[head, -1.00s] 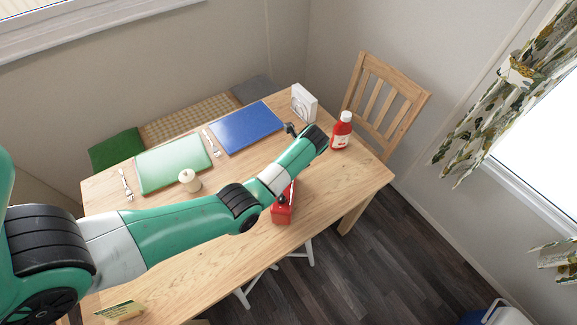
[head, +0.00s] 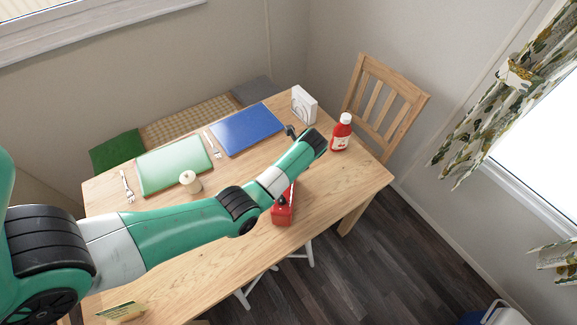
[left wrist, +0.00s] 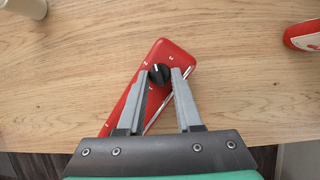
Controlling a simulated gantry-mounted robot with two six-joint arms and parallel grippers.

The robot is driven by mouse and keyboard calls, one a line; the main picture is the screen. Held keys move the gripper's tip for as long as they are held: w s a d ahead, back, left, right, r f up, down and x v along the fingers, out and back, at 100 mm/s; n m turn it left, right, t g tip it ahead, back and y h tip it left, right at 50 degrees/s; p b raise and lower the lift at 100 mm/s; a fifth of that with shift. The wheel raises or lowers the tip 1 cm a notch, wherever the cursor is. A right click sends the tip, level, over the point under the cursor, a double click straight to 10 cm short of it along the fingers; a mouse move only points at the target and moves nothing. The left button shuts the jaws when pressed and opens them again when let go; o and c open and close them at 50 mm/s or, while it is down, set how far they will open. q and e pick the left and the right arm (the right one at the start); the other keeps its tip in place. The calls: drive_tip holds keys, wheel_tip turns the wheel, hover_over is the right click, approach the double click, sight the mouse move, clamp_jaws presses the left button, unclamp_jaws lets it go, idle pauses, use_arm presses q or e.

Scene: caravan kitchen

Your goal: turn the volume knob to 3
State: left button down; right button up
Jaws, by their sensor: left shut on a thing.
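A red box-shaped radio (left wrist: 160,48) lies slanted on the table in the left wrist view, with small white marks around a black volume knob (left wrist: 158,75). The knob's white pointer line faces roughly away from my gripper, between the marks on either side. I cannot read the numbers surely. My left gripper (left wrist: 159,78) is shut on the knob, one grey finger on each side. In the head view the radio (head: 283,213) is partly hidden under my left arm, and the fingers are hidden there. My right gripper is not in view.
A red bottle with a white cap (head: 341,133) stands right of my wrist. A white box (head: 304,104), blue board (head: 246,129), green board (head: 173,164) and cream candle-like cylinder (head: 190,182) are also on the table (head: 230,245). The table's front is mostly clear.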

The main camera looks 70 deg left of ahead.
use_arm(q)
drive_tip(key=m+p, duration=0.1)
drive_tip(key=p, duration=0.1)
drive_tip(key=m+t+p, duration=0.1)
drive_tip(key=m+p, duration=0.2)
drive_tip(key=p, duration=0.2)
drive_tip(key=shift+s+r+m+t, duration=0.3)
drive_tip(key=shift+m+t, duration=0.1)
drive_tip(key=shift+f+m+t+p, duration=0.1)
drive_tip(key=shift+m+t+p, duration=0.3)
drive_tip(key=shift+m+p, duration=0.5)
drive_tip(key=shift+f+m, duration=0.15)
drive_tip(key=shift+m, duration=0.25)
drive_tip(key=c, duration=0.6)
unclamp_jaws()
